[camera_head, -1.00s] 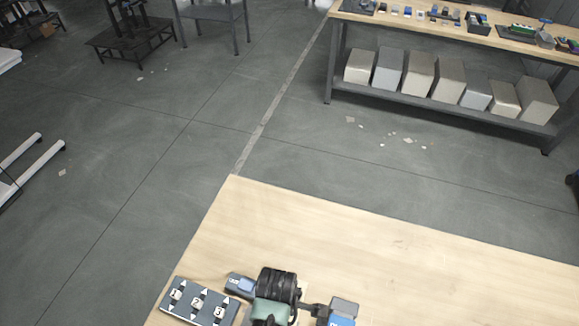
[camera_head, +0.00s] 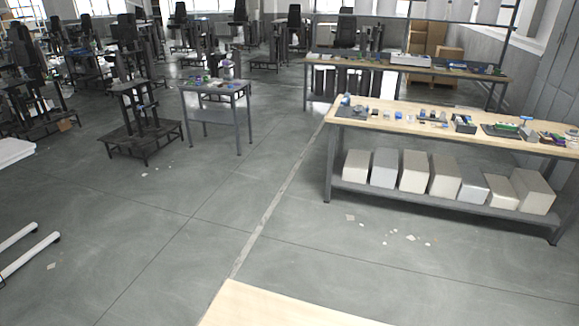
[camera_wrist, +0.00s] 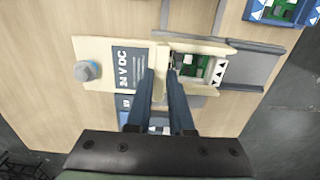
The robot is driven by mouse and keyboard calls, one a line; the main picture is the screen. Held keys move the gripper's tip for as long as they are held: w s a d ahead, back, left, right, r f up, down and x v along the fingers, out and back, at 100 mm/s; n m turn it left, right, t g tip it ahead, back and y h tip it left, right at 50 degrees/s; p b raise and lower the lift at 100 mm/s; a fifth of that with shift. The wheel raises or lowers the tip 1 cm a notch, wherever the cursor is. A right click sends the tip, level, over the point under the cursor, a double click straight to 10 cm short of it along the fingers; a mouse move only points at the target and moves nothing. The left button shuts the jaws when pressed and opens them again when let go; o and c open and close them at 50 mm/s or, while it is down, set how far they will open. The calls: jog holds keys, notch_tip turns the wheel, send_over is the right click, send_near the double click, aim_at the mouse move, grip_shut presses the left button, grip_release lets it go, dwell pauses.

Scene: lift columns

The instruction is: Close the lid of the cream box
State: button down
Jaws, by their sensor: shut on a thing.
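The cream box (camera_wrist: 207,46) is in the upper middle of the wrist view. Its right part is open and shows a green circuit board inside. The cream lid (camera_wrist: 101,50) shows to the left, with a dark "24 V DC" label and a grey-blue knob (camera_wrist: 88,70). My gripper (camera_wrist: 162,73) has its two dark fingers close together on a cream edge between the two parts, which looks like the lid's edge. The fingers hide part of this edge and the area below it. The head view shows neither box nor gripper.
A grey tray (camera_wrist: 255,68) lies right of the box, and another green board (camera_wrist: 283,10) at the top right. Bare wood lies to the left. In the head view, the near table's corner (camera_head: 270,308) shows, with open floor beyond and a workbench (camera_head: 400,118) at the right.

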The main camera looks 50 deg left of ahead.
jog(key=shift+s+d+p, duration=0.8)
jog(key=shift+s+p, duration=0.05)
jog(key=shift+s, duration=0.45)
jog(key=shift+s+d+p, duration=0.8)
jog(key=shift+s+p, duration=0.05)
jog(key=shift+s, duration=0.45)
jog(key=shift+s+d+p, duration=0.8)
jog(key=shift+s+p, duration=0.05)
jog(key=shift+s, duration=0.45)
jog(key=c, duration=0.8)
grip_release()
jog(key=shift+c, duration=0.2)
notch_tip(320, 180, up, 3)
jog(key=p, duration=0.2)
jog(key=shift+f+p, duration=0.15)
jog(key=shift+p, duration=0.15)
jog(key=shift+r+p, duration=0.3)
jog(key=shift+r, duration=1.35)
